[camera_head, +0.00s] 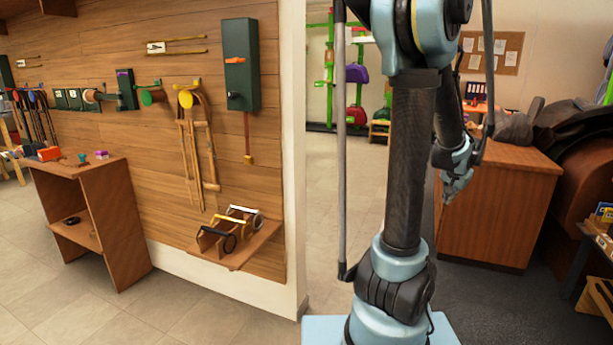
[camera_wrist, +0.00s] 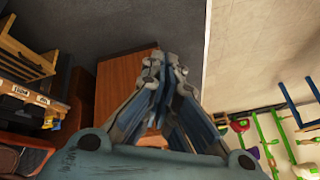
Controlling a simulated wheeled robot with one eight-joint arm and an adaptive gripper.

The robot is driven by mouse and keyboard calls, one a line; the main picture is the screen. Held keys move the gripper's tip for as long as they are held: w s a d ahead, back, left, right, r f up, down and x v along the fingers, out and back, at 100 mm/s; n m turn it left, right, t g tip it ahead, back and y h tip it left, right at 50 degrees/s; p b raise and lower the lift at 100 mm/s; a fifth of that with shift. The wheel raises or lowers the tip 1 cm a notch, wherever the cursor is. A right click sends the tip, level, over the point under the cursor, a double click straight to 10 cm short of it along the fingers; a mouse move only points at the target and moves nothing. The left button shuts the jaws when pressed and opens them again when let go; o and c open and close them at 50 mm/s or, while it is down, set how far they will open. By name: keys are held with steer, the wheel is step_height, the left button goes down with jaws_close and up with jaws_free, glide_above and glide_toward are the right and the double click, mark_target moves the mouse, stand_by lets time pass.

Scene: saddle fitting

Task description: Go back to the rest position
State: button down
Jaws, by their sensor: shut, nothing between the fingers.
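My gripper (camera_head: 457,187) hangs to the right of my arm's column in the head view, in front of a wooden cabinet. In the wrist view my gripper (camera_wrist: 165,65) is seen from behind, its fingers drawn together at the tips. It is shut and nothing shows between the fingers. It appears clear of the things around it. My arm stands upright in the right half of the head view and hides part of the room behind it.
The wooden cabinet (camera_head: 497,215) stands at the right with a dark saddle-like shape (camera_head: 583,150) beside it. A wooden panel wall (camera_head: 100,120) with hung tack and a small wooden stand (camera_head: 88,170) are at the left. Tiled floor (camera_head: 325,190) is free between wall and arm.

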steer(key=s+a+n+g+y, duration=0.1)
steer(key=s+a+n, duration=0.25)
steer(key=a, duration=0.65)
steer(key=s+a+n+y, duration=0.15)
steer(key=s+a, duration=0.35)
steer(key=a, duration=0.6)
steer(key=s+a+f+n+g, duration=0.1)
steer(key=s+a+f+n, duration=0.1)
steer(key=s+a, duration=0.3)
steer(key=s+a+f+n+g, duration=0.1)
steer(key=s+a+f+n, duration=0.2)
steer(key=s+a, duration=0.3)
steer(key=s, duration=0.4)
steer(key=shift+f+n, duration=0.3)
steer(key=shift+d, duration=0.15)
